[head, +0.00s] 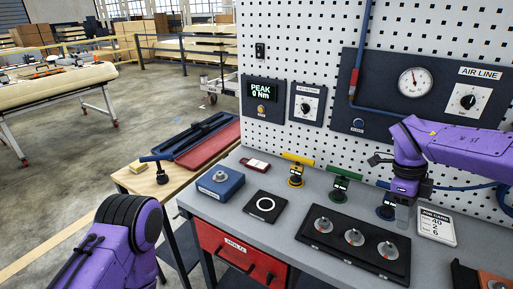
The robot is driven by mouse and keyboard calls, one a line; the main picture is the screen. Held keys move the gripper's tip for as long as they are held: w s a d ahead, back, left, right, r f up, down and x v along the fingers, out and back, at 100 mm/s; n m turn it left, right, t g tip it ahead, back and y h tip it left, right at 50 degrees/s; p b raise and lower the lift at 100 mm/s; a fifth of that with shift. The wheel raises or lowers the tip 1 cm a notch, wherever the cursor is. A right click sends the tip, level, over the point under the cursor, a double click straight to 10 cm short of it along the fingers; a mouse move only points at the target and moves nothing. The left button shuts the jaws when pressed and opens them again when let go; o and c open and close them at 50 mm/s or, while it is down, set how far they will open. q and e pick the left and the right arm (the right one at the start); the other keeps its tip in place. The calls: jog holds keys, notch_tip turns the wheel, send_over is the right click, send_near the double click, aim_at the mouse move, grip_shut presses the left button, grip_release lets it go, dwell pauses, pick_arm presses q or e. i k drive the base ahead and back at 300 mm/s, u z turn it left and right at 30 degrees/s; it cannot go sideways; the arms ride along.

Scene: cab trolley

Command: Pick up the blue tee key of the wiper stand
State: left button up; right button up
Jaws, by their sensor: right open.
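A blue tee key (383,184) stands in a dark round holder at the back of the grey bench, partly hidden by my right gripper. A green tee key (345,172) and a yellow tee key (298,158) stand in similar holders to its left. My right gripper (403,216) points down just right of the blue key, open; its fingertips are small, and I cannot tell whether they touch the key. A dark-blue-handled piece (157,157) stands on the wooden table at left. I cannot read which stand is the wiper's. My left gripper is out of view; only my left arm shows.
A job card (437,227) stands close to the right gripper. A black plate with several round knobs (322,225) lies in front of the keys. A blue block (220,183) and black ring pad (265,206) sit left. The pegboard (330,40) rises behind.

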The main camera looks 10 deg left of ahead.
aim_at(162, 178)
jog(key=u, duration=0.85)
jog(key=i, duration=0.9)
jog(key=u, duration=1.2)
jog(key=i, duration=0.2)
jog(key=u, duration=0.05)
